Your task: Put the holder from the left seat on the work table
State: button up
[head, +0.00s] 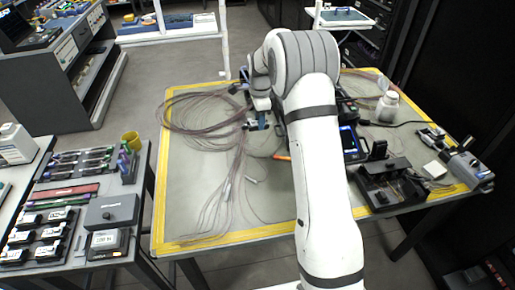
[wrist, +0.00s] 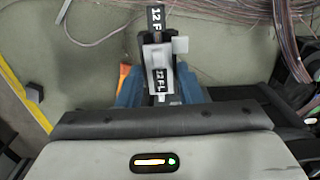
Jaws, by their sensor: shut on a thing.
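The holder (wrist: 159,57) shows in the wrist view as a narrow dark and pale piece with "12 FL" labelling. It sits between the blue fingers of my gripper (wrist: 160,92), which is shut on it. In the head view my gripper (head: 258,122) is over the middle-back of the work table (head: 190,218), by the loose fibre bundle. The holder is too small and covered to make out there. I cannot tell whether it touches the table. The splicer with a lit blue screen (head: 349,141) is right of my gripper, partly hidden by my arm; its left seat is not visible.
Brown fibre loops (head: 198,112) spread over the table's left half. An orange item (head: 282,157) lies near my gripper. A black open box (head: 388,188) and a white bottle (head: 387,107) stand on the right. The table's front middle has bare mat with few strands.

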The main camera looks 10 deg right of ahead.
aim_at(259, 147)
notch_tip(259, 147, down, 10)
jog(key=shift+r+p, duration=0.15)
jog(key=shift+p, duration=0.4)
jog(key=o, duration=1)
